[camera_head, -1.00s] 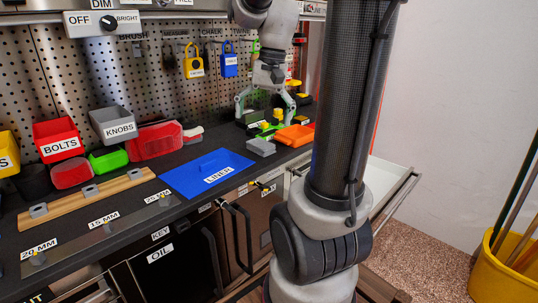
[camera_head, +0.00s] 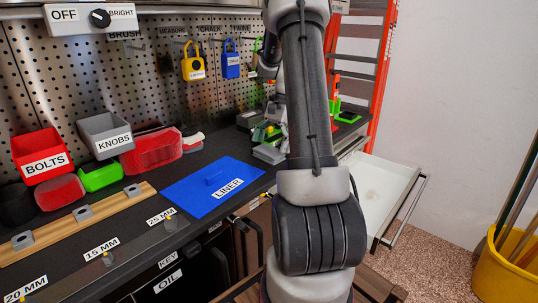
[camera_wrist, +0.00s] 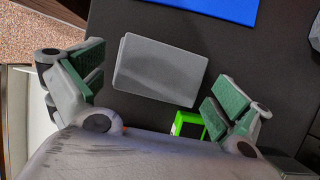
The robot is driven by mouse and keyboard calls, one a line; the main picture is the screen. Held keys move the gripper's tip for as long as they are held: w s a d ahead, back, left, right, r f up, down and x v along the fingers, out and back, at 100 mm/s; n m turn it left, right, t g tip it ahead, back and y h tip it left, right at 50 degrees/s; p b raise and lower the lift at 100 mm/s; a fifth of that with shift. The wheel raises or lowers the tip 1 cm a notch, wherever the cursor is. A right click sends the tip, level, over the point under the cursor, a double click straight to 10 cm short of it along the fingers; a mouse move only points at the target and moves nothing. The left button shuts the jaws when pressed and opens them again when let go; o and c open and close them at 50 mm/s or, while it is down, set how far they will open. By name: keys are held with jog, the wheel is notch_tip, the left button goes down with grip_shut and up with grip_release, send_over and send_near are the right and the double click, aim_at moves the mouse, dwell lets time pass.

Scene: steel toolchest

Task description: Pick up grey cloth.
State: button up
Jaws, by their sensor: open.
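The grey cloth (camera_wrist: 160,70) is a flat, folded-looking rectangle lying on the dark worktop in the wrist view. In the head view, part of the grey cloth (camera_head: 268,154) shows beside my arm, right of the blue liner. My gripper (camera_wrist: 153,86) is open in the wrist view, with a green-padded finger on either side of the cloth. The fingers look apart from it, and I cannot tell their height above the worktop. In the head view my own arm hides most of the gripper.
The blue liner (camera_head: 212,187) lies left of the cloth. A bright green object (camera_wrist: 187,125) is close to the right finger. A white drawer (camera_head: 377,195) stands open below the worktop.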

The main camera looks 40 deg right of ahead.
aim_at(270, 149)
jog(key=shift+a+f, duration=0.25)
jog(key=shift+f, duration=0.35)
jog(key=c, duration=0.8)
jog(key=shift+r, duration=0.1)
notch_tip(270, 149, up, 10)
jog(key=shift+f, duration=0.1)
jog(key=o, duration=0.5)
jog(key=shift+c, duration=0.2)
jog(key=c, duration=0.3)
jog(key=shift+s, duration=0.1)
jog(key=shift+c, duration=0.2)
